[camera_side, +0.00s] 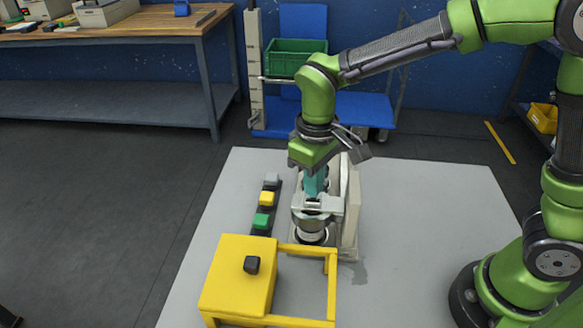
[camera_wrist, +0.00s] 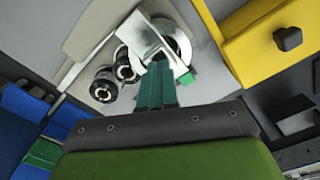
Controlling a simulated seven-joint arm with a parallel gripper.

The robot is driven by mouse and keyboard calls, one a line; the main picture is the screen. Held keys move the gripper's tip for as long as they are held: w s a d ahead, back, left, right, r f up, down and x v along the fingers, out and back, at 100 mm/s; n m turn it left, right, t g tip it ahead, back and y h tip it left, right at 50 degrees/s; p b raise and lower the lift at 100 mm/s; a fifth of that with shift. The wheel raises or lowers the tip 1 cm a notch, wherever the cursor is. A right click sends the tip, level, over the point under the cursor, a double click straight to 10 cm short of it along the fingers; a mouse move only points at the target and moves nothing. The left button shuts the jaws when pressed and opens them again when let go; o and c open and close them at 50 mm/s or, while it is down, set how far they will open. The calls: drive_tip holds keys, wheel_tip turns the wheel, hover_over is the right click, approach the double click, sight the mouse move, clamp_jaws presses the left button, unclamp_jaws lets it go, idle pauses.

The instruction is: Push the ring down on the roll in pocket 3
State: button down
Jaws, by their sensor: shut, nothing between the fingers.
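My gripper (camera_side: 313,194) is shut and empty, its teal fingers pointing down over the light-coloured machine (camera_side: 350,205). In the wrist view the fingertips (camera_wrist: 160,66) reach the edge of a white bracket (camera_wrist: 150,38); I cannot tell whether they touch it. The bracket crosses over a large pale round part (camera_wrist: 181,46), which shows from the side as a silver-white cylinder (camera_side: 309,228) at the near end. Two black-and-white rolls stand beside it, one nearer the bracket (camera_wrist: 125,65) and one farther out (camera_wrist: 103,86). Pocket numbers are not readable, and the fingers hide part of the machine.
A yellow box (camera_side: 238,278) with a black knob and a yellow frame (camera_side: 332,282) stand in front of the machine. A dark strip with grey, yellow and green blocks (camera_side: 261,221) lies to its left. The grey table (camera_side: 430,200) is clear to the right.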

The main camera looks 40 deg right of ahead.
drive_tip(key=shift+f, duration=1.85)
drive_tip(key=shift+r, duration=4.35)
drive_tip(key=shift+f, duration=0.25)
drive_tip(key=s+d+r+m+t+y, duration=0.1)
drive_tip(key=s+d+r+m+t, duration=0.2)
drive_tip(key=s+d, duration=0.2)
drive_tip(key=s+d+r+m+t+y, duration=0.1)
drive_tip(key=s+d+r+m+t, duration=0.2)
drive_tip(key=s+d, duration=0.3)
drive_tip(key=shift+s+d+m+t, duration=0.2)
drive_tip(key=shift+d+m+t, duration=0.35)
drive_tip(key=shift+d, duration=0.3)
